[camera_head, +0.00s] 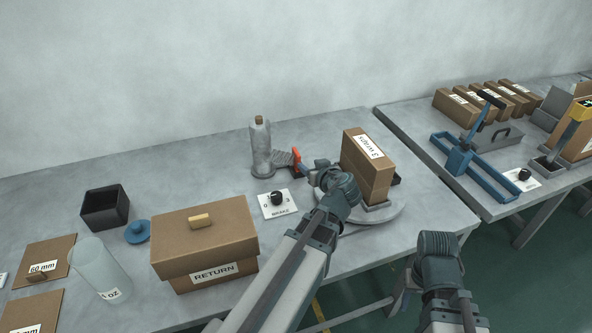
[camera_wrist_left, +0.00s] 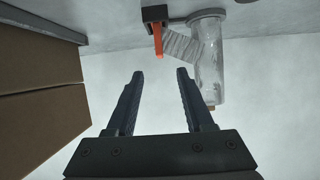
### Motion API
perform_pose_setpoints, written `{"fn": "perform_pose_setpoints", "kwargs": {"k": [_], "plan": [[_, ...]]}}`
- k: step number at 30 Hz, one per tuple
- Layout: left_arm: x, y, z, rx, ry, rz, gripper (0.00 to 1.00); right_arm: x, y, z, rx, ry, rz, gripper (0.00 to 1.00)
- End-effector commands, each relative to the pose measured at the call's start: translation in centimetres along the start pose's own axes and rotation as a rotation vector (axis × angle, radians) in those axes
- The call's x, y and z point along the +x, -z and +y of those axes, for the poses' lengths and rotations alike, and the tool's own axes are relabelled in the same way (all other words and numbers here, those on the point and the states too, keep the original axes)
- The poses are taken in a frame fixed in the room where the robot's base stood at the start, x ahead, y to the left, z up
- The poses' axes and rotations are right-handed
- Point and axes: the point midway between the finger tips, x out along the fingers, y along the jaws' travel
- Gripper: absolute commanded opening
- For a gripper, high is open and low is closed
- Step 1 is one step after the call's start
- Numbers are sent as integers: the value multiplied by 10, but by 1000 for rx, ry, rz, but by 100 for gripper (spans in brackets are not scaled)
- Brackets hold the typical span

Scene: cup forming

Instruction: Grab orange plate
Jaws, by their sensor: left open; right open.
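The orange plate (camera_head: 297,160) stands upright as a thin piece in a dark holder, beside a clear cylinder on the left table. My left gripper (camera_head: 313,173) is just right of it. In the left wrist view the orange plate (camera_wrist_left: 157,41) shows edge-on beyond the fingertips of the left gripper (camera_wrist_left: 160,74), roughly in line with the gap between them. The fingers are apart, with nothing between them, and do not touch the plate. My right gripper (camera_head: 402,291) is open, low in front of the table's right end, its fingers barely visible.
The clear cylinder (camera_head: 261,150) with a ribbed hose (camera_head: 283,157) stands close left of the plate. A cardboard box (camera_head: 368,160) sits on a round platform (camera_head: 383,220) to the right. A brake knob (camera_head: 277,198) and RETURN box (camera_head: 205,240) are in front. A second table carries a blue frame (camera_head: 480,178).

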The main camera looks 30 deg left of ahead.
Motion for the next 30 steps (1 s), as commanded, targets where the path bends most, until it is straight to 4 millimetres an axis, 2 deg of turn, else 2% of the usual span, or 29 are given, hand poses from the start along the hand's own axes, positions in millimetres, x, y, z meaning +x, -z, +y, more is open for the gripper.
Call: {"fn": "perform_pose_setpoints", "kwargs": {"k": [5, 8, 15, 19, 23, 30], "plan": [[5, 6, -2, -24, -2, 28, 52, 3, 0, 0, 0, 0, 0, 50], [15, 4, -1, -24, -1, 26, 52, 7, 0, -1, 0, 0, 0, 50], [62, 4, 0, -23, 1, 25, 52, 26, 2, -2, 0, 0, 0, 50], [80, 5, 0, -23, 0, 24, 52, 33, 2, -3, 0, 0, 0, 50], [89, 6, -1, -21, -2, 24, 52, 35, 2, -3, 0, 0, 0, 50], [91, 6, -1, -21, -2, 24, 52, 36, 2, -3, 0, 0, 0, 50]]}}
